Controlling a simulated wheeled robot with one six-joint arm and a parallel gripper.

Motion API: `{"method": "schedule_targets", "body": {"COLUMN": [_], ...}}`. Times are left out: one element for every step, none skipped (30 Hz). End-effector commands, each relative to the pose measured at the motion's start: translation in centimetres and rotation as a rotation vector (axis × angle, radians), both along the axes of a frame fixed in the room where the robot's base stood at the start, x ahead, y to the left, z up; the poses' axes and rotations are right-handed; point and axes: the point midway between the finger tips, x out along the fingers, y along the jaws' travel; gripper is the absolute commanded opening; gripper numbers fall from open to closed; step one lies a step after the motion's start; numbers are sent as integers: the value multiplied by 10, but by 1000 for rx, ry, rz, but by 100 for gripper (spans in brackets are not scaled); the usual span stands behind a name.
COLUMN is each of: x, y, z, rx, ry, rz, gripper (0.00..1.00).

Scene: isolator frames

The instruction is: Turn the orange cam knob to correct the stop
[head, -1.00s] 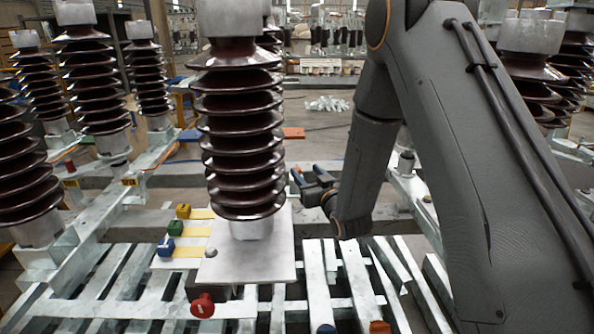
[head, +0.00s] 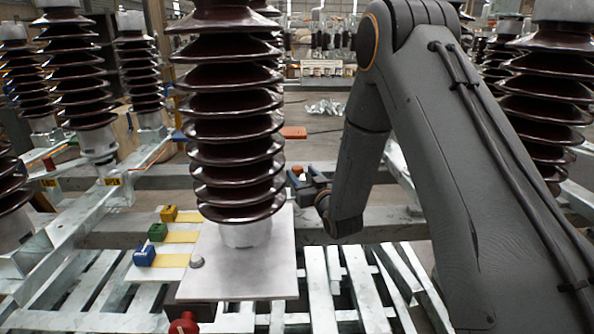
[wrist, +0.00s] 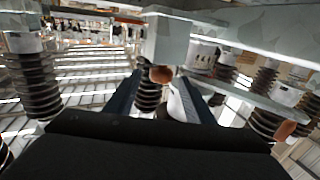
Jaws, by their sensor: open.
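My gripper (head: 302,177) is open and empty in the head view, just right of the big central brown insulator (head: 236,125), partly in the shade of my arm. In the wrist view my gripper (wrist: 160,80) shows its two dark fingers spread apart. A rounded orange-brown knob-like part (wrist: 161,74) appears between and beyond the fingertips, under a grey beam. I cannot tell whether it is the orange cam knob, or how far off it is. A similar orange-brown part (wrist: 285,130) shows at the right.
The insulator stands on a pale plate (head: 232,281) over slatted metal (head: 350,285). Yellow (head: 169,214), green (head: 157,232) and blue (head: 144,256) blocks sit left of it. A red knob (head: 183,323) is below the plate. Other insulators (head: 545,95) stand around.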

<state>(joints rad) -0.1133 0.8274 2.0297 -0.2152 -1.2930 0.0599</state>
Motion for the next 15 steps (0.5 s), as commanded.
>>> {"method": "schedule_targets", "body": {"x": [8,12,17,21,24,28,30,32,35,36,37,37,38,38,38], "y": [3,5,7,8,9,11,12,13,14,14,15,16,16,16,16], "z": [1,0,0,0,0,0,0,0,0,0,0,0,0,0,0], "rx": [1,0,0,1,1,0,0,0,0,0,0,0,0,0,0], "ry": [-2,-1,-1,-1,0,-1,0,-1,-1,0,0,1,1,1,1], "rz": [1,1,1,1,1,1,2,2,2,3,3,4,4,4,4], "gripper": [49,49,49,49,49,49,49,49,49,49,49,49,49,49,49]}}
